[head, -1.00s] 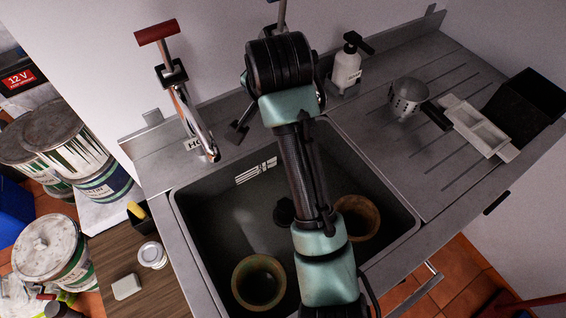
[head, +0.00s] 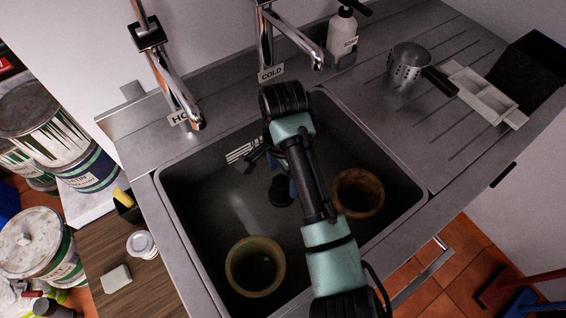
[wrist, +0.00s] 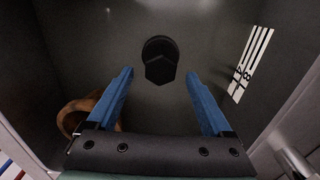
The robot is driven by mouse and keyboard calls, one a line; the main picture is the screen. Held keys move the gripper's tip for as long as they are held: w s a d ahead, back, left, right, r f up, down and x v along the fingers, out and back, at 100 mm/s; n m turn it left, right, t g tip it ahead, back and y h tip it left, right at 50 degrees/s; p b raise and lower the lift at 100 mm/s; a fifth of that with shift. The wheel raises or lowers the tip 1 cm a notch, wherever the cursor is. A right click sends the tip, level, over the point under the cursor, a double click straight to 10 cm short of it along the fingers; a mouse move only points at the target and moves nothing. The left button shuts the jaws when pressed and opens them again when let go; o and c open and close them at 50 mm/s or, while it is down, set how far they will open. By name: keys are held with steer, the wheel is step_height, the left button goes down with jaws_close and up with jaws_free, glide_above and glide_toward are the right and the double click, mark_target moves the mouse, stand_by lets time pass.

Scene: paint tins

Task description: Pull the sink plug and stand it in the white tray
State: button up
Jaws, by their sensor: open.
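The black sink plug (head: 282,191) sits on the floor of the grey sink (head: 215,225), partly behind my arm in the head view. In the wrist view the plug (wrist: 160,60) shows its dark disc and faceted grip, centred just beyond my fingertips. My gripper (wrist: 159,73) has its blue fingers spread with nothing between them. In the head view my gripper (head: 274,172) is down inside the sink near the plug, mostly hidden by my arm. The white tray (head: 484,94), with compartments, stands on the drainboard at right.
Two clay pots stand in the sink, one (head: 357,193) right of my arm and one (head: 255,266) at front left. Hot (head: 178,95) and cold (head: 290,35) taps overhang the back edge. A metal strainer cup (head: 408,66) and a black box (head: 530,72) flank the tray.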

steer(key=shift+f, duration=2.5)
jaws_close()
